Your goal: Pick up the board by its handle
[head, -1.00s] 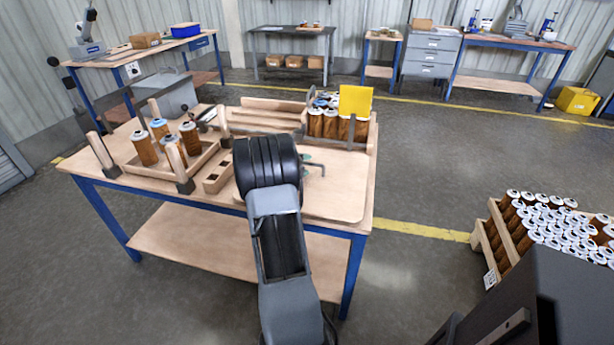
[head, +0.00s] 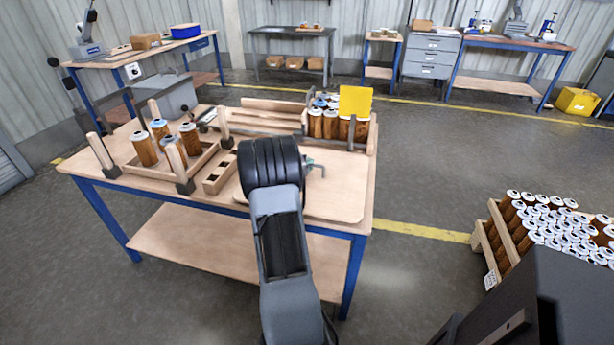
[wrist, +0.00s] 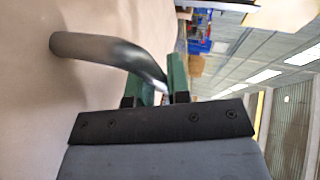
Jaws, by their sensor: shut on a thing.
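The board (head: 335,205) is a flat pale wooden panel with rounded corners, lying at the right part of the workbench. Its bent metal handle (head: 319,168) stands up from it, just right of my arm's end. In the wrist view the grey handle (wrist: 95,47) curves in from the left over the pale board (wrist: 50,120) and ends between my green-padded fingers. My gripper (wrist: 165,85) is shut on the handle. In the head view my own arm hides most of the gripper and part of the board; only a bit of green shows beside the handle.
Left of the board is a wooden tray (head: 205,168) with several brown filter cartridges and upright posts. A slotted wooden block (head: 217,178) lies between. Behind the board are a rack with cartridges (head: 330,124) and a yellow card (head: 356,101). A full crate (head: 485,238) stands to the right.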

